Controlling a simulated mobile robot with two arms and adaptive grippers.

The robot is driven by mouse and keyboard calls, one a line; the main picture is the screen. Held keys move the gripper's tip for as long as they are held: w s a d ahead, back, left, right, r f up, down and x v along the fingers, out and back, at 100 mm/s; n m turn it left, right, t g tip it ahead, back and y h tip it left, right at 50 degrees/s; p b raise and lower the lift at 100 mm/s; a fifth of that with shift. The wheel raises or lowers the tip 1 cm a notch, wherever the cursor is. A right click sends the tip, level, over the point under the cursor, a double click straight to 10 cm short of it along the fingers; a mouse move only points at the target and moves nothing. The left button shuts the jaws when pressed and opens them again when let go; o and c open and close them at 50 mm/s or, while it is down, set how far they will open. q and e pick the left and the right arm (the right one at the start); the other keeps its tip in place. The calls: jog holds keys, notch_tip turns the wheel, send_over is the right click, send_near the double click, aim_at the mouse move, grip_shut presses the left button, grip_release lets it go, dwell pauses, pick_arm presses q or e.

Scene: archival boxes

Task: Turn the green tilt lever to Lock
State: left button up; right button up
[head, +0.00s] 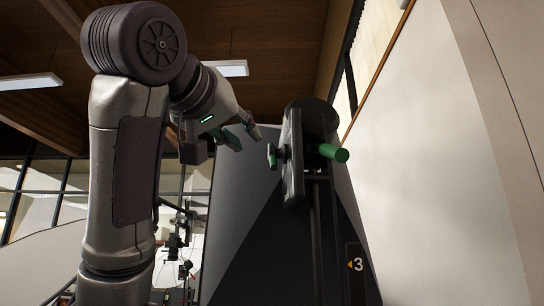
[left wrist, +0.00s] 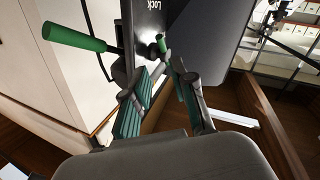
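A small green lever (head: 272,155) sticks out of the left side of a dark plate-like head (head: 292,160) on a black stand. In the left wrist view the lever (left wrist: 162,45) shows beyond my fingertips, close to the printed word "Lock" on the plate (left wrist: 146,22). A longer green handle (head: 334,152) is on the head's right side; it also shows in the left wrist view (left wrist: 74,38). My left gripper (head: 244,137) is open and empty, just left of the small lever and apart from it. My right gripper is not in view.
The black stand's post (head: 318,235) runs down beside a dark panel marked 3 (head: 356,264). A pale wall (head: 430,170) rises close on the right. A grey panel (head: 235,190) stands behind the gripper.

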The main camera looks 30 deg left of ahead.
aim_at(272, 162)
pick_arm(q)
jog(key=p+x, duration=0.5)
jog(key=x, duration=0.6)
jog(key=shift+w+a, duration=0.25)
jog(key=shift+w, duration=0.05)
jog(key=shift+w+p, duration=0.35)
jog(key=shift+w, duration=0.05)
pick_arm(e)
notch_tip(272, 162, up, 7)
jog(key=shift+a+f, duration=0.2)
pick_arm(q)
grip_shut()
